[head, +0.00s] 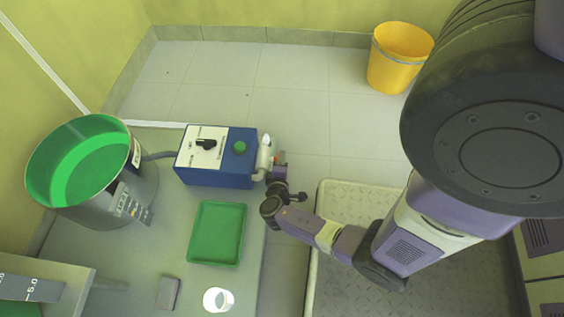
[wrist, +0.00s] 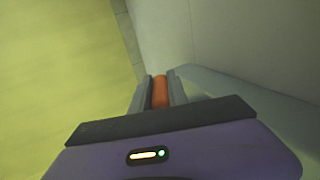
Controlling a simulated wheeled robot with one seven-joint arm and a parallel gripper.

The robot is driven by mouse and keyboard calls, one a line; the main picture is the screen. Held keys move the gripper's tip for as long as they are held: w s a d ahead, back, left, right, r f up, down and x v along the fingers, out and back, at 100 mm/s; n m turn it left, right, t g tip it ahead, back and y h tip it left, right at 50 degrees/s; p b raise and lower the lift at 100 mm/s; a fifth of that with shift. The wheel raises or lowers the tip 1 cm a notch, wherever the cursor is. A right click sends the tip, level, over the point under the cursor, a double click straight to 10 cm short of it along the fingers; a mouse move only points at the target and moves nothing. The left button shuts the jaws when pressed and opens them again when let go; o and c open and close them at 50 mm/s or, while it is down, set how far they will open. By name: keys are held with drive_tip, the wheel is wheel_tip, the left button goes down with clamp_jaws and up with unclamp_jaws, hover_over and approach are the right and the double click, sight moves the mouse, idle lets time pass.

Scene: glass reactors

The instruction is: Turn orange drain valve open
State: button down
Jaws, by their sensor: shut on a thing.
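In the wrist view, an orange bar-like piece (wrist: 160,92), which looks like the drain valve's handle, sits between the two grey fingers of my gripper (wrist: 160,84). The fingers are shut on it, one on each side. The rest of the valve is hidden in this view. In the head view, my gripper (head: 279,170) is at the right end of the blue control box, close to a small whitish fitting (head: 264,153). The valve handle is too small and covered there to tell its angle.
The blue box (head: 217,180) has a black knob and a green button. A metal vessel with green inside (head: 137,192), a green tray (head: 217,233), a white cup (head: 218,300) and a grey block (head: 168,292) are on the left. A yellow bucket (head: 396,62) stands on open floor.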

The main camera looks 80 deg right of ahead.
drive_tip(key=shift+h, duration=1.7)
drive_tip(key=shift+s+h, duration=0.2)
drive_tip(key=shift+h, duration=0.3)
drive_tip(key=c, duration=1.3)
unclamp_jaws()
drive_tip(key=shift+d, duration=0.1)
drive_tip(key=shift+w, duration=0.1)
drive_tip(key=shift+a, duration=0.65)
drive_tip(key=a, duration=0.6)
drive_tip(key=shift+s+a+p, duration=0.3)
